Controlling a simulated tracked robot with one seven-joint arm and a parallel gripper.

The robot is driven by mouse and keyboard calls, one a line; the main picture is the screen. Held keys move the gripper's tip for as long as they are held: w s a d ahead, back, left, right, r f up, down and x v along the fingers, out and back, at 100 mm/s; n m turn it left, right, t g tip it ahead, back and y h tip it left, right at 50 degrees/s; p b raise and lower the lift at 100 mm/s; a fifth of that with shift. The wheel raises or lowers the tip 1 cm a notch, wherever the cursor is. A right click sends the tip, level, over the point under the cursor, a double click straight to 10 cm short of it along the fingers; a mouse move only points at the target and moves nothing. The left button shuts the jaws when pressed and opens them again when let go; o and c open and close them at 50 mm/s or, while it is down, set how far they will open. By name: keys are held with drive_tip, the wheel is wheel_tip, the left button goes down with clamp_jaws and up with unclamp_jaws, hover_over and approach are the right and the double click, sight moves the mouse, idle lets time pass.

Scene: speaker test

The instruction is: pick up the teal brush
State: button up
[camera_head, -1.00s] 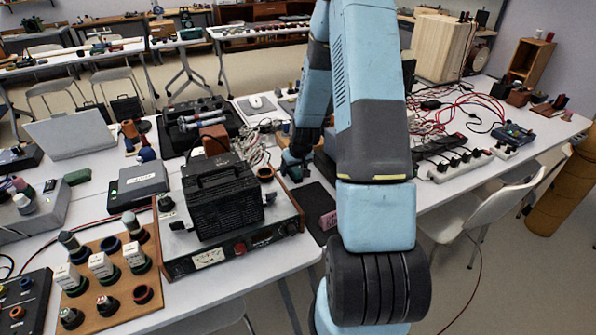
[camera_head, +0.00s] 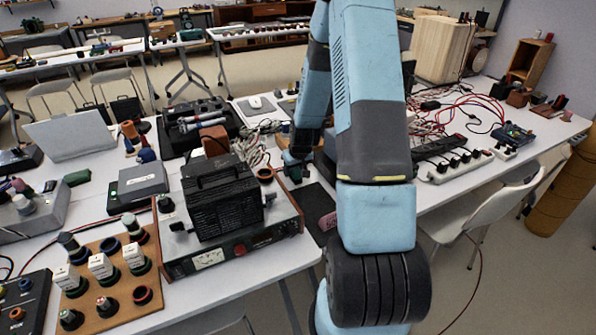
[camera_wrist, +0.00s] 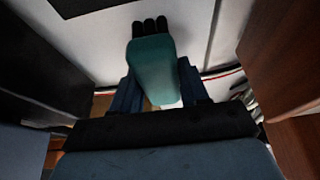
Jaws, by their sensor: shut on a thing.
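The teal brush (camera_wrist: 153,65) is between the two dark blue fingers of my gripper (camera_wrist: 157,92) in the wrist view. Its rounded teal body points away from the camera, with several black stubs at its far end. The fingers are shut on its sides. In the head view my gripper (camera_head: 296,168) is low behind the black-and-red power unit, partly hidden by my own arm. The brush cannot be made out clearly there.
A power unit (camera_head: 225,205) stands left of my gripper. A dark mat (camera_head: 316,208) with a pink item (camera_head: 328,221) lies in front. Red cables (camera_head: 460,105) and power strips (camera_head: 455,165) lie to the right. In the wrist view, dark and brown walls flank my gripper closely.

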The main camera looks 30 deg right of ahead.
drive_tip(key=shift+r, duration=0.55)
wheel_tip(320, 180, up, 2)
drive_tip(key=shift+r, duration=0.2)
drive_tip(key=s+r, duration=0.4)
drive_tip(key=r, duration=0.1)
drive_tip(key=shift+s+a+r, duration=0.15)
drive_tip(key=shift+a+r, duration=0.05)
drive_tip(key=shift+a, duration=0.15)
drive_tip(key=s+a+r, duration=0.1)
drive_tip(key=s+r, duration=0.3)
drive_tip(key=s, duration=0.5)
drive_tip(key=shift+s+a+r, duration=0.2)
drive_tip(key=shift+a+r, duration=0.1)
drive_tip(key=shift+a, duration=0.1)
